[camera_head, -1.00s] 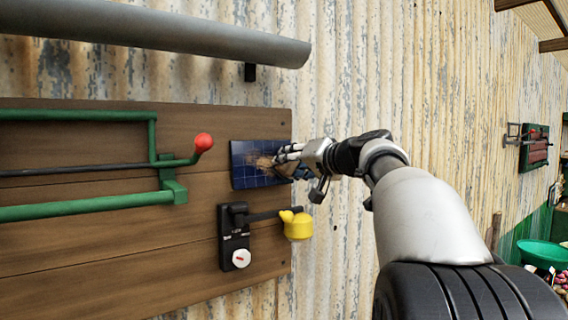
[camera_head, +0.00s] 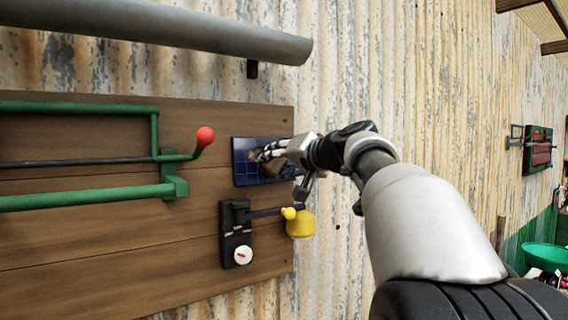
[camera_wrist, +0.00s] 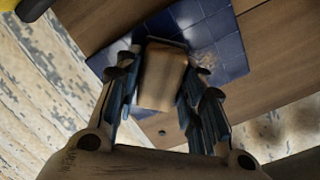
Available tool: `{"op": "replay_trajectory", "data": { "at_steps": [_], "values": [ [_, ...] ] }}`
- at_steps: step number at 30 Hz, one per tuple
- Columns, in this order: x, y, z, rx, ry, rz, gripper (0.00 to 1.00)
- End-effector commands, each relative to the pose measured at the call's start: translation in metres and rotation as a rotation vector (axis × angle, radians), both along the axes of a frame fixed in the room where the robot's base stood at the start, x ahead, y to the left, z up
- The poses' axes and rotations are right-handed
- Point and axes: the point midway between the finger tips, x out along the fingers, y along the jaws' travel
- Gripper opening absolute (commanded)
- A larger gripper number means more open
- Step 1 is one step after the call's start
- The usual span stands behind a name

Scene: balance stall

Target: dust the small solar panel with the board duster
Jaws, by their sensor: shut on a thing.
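The small solar panel (camera_head: 243,170) is a dark blue gridded plate on the brown wooden board. In the wrist view the panel (camera_wrist: 228,52) lies just beyond the fingers, with a pale brownish dusty patch beside the duster. My gripper (camera_head: 270,154) is over the panel in the head view and hides much of it. In the wrist view my gripper (camera_wrist: 160,85) is shut on the board duster (camera_wrist: 162,75), a block with a wooden back. The duster's far end is at the panel face; its wiping side is hidden, so I cannot tell whether it touches.
Below the panel is a black box (camera_head: 235,225) with a white knob and a yellow piece (camera_head: 300,224) on an arm. Left are green bars with a red ball (camera_head: 206,136). A grey pipe (camera_head: 170,28) runs above.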

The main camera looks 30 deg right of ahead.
Motion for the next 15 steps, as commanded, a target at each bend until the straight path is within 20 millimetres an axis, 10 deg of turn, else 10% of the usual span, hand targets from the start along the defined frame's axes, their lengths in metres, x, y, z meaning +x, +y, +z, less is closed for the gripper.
{"op": "replay_trajectory", "data": {
  "at_steps": [15],
  "values": [
    [-0.001, 0.033, 0.0, 0.001, 0.0, 0.004, 0.17]
  ]
}}
